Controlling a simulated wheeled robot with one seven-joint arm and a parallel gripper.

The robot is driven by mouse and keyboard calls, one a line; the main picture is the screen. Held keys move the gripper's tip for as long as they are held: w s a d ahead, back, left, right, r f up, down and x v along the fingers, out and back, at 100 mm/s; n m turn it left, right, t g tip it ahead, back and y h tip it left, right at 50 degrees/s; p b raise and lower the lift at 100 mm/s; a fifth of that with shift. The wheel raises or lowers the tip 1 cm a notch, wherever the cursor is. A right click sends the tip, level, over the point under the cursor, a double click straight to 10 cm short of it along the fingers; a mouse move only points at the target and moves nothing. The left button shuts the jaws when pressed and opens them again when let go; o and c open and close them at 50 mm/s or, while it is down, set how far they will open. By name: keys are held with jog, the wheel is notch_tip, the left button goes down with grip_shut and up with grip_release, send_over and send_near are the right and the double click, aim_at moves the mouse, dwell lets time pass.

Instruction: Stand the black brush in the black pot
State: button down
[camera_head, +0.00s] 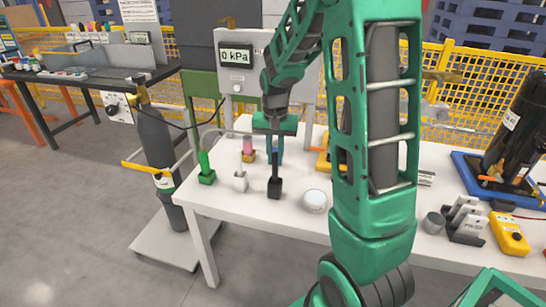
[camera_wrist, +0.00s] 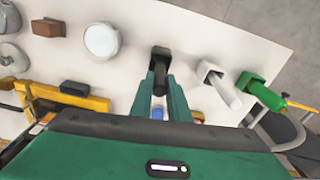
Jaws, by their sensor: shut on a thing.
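The black pot (camera_head: 274,188) stands on the white table near its front edge. It also shows in the wrist view (camera_wrist: 160,51), just beyond my fingertips. My gripper (camera_head: 275,153) points down above the pot and is shut on the black brush (camera_head: 275,168). The brush is upright, and its lower end meets the mouth of the pot in the head view. In the wrist view the brush (camera_wrist: 160,80) lies between the green fingers and overlaps the pot's opening. I cannot tell how deep its lower end sits. My fingers hide its upper part.
Left of the black pot stand a white pot (camera_head: 240,184) and a green pot (camera_head: 206,177), each with a matching brush. A round white tin (camera_head: 315,200) is close on the right. The pressure panel (camera_head: 240,58) rises behind.

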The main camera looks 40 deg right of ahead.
jog(key=shift+f, duration=0.5)
jog(key=c, duration=1.6)
grip_release()
jog(key=shift+r, duration=0.1)
jog(key=r, duration=1)
jog(key=shift+s+a+r, duration=0.15)
jog(key=shift+a+r, duration=0.1)
jog(key=s+n, duration=0.1)
jog(key=s, duration=0.8)
jog(key=s+a+f, duration=0.1)
jog(key=s, duration=0.8)
jog(key=s+a+f+n, duration=0.1)
jog(key=s, duration=0.9)
jog(key=shift+n+g+y, duration=0.3)
jog(key=shift+y, duration=0.1)
